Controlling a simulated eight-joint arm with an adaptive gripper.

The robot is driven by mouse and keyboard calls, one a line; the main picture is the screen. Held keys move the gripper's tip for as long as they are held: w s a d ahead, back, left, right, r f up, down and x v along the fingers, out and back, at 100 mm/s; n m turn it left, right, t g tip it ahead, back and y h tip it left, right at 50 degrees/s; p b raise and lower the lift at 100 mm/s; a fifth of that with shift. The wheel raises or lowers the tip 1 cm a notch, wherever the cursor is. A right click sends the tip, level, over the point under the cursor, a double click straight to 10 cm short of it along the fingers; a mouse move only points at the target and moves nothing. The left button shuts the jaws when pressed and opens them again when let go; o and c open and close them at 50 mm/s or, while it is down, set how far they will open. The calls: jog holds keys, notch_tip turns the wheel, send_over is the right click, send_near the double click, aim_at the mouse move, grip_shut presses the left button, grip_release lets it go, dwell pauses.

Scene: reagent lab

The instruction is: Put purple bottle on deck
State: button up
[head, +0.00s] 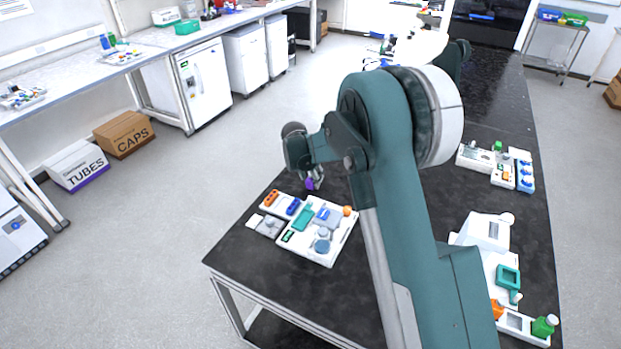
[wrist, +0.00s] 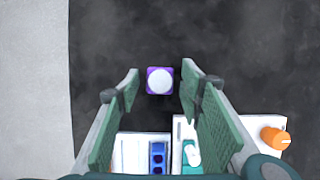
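The purple bottle (wrist: 150,91) has a white cap and shows from above in the wrist view, on the black table. In the head view a bit of purple (head: 311,184) shows just below my gripper (head: 315,177), partly hidden by it. My gripper (wrist: 161,84) is open and empty, with one green finger on each side of the bottle in the picture and a gap to each. I cannot tell how far above the bottle the fingertips are. A white deck (head: 298,253) with several coloured items lies on the table nearer the front; its edge also shows in the wrist view (wrist: 128,148).
An orange-topped item (wrist: 273,139) stands at the lower right of the wrist view. More white trays (head: 480,158) with bottles stand along the table's right side. The table (head: 240,245) is bare around the purple bottle; its left edge is close by.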

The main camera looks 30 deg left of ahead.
jog(key=shift+r, duration=0.15)
jog(key=v, duration=1.2)
jog(key=shift+p, duration=0.45)
jog(key=shift+d, duration=0.1)
dwell(0.5)
